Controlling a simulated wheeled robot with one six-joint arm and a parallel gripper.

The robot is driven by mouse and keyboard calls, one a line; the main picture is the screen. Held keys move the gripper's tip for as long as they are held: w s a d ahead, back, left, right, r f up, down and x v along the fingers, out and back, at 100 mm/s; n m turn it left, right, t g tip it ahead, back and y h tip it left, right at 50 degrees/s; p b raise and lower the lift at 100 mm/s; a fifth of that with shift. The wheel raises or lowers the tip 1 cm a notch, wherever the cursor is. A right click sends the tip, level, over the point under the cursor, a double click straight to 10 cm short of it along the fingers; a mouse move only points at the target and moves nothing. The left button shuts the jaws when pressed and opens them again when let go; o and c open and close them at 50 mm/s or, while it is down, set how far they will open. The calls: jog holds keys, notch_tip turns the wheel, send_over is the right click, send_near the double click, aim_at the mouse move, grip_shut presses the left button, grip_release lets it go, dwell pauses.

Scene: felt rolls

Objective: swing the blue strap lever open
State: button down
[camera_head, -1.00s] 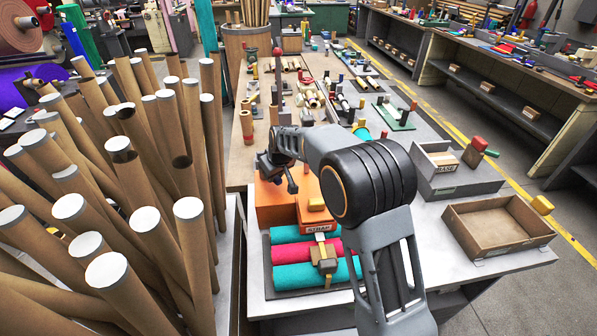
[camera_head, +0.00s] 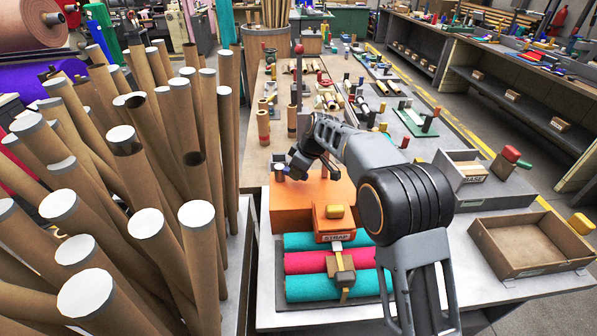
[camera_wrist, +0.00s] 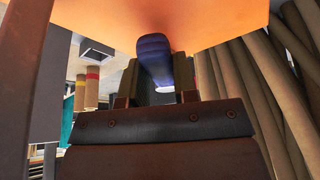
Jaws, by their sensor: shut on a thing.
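The blue strap lever (camera_wrist: 153,55) shows in the wrist view as a rounded dark-blue handle against the orange housing. My gripper (camera_wrist: 158,88) is shut on it, with one finger on each side. In the head view my gripper (camera_head: 303,162) is at the back left of the orange strap housing (camera_head: 292,203), and the lever is mostly hidden there. A smaller orange block with a STRAP label (camera_head: 338,237) sits at the housing's front. A tan strap with a buckle (camera_head: 342,264) crosses teal and pink felt rolls (camera_head: 306,262) in front.
Many tall cardboard tubes (camera_head: 150,225) stand close on the left. An open wooden tray (camera_head: 530,242) and a grey BASE box (camera_head: 468,172) lie to the right. Small tools and rolls (camera_head: 330,97) cover the bench behind.

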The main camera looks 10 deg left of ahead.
jog(key=shift+r, duration=0.1)
jog(key=c, duration=0.9)
grip_release()
